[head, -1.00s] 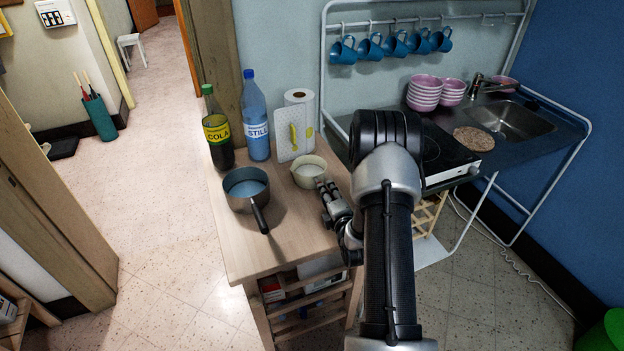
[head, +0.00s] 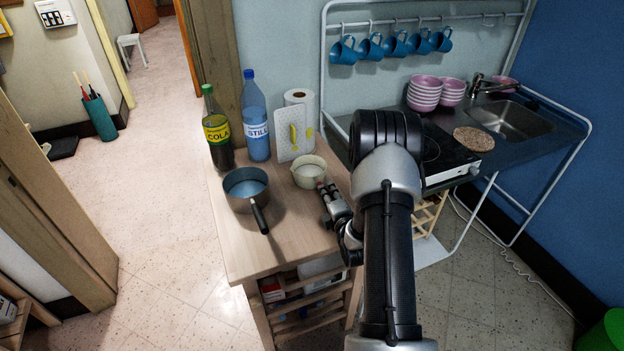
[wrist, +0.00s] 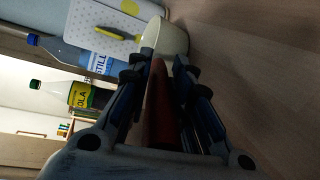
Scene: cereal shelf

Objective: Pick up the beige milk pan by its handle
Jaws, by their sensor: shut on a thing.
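The beige milk pan (head: 308,172) stands on the wooden table, close to the white cutting board. It also shows at the top of the wrist view (wrist: 172,38). My gripper (head: 327,188) is at the pan's near side, low over the table. In the wrist view my gripper (wrist: 163,72) is shut on the pan's reddish-brown handle (wrist: 158,105), which runs between the two fingers. In the head view the handle is hidden by my gripper.
A grey pan (head: 246,188) with a dark handle stands to the left. Behind are a cola bottle (head: 217,130), a blue water bottle (head: 256,120), a paper roll (head: 299,97) and the cutting board (head: 293,142). A hob (head: 455,155) stands to the right. The table's front is clear.

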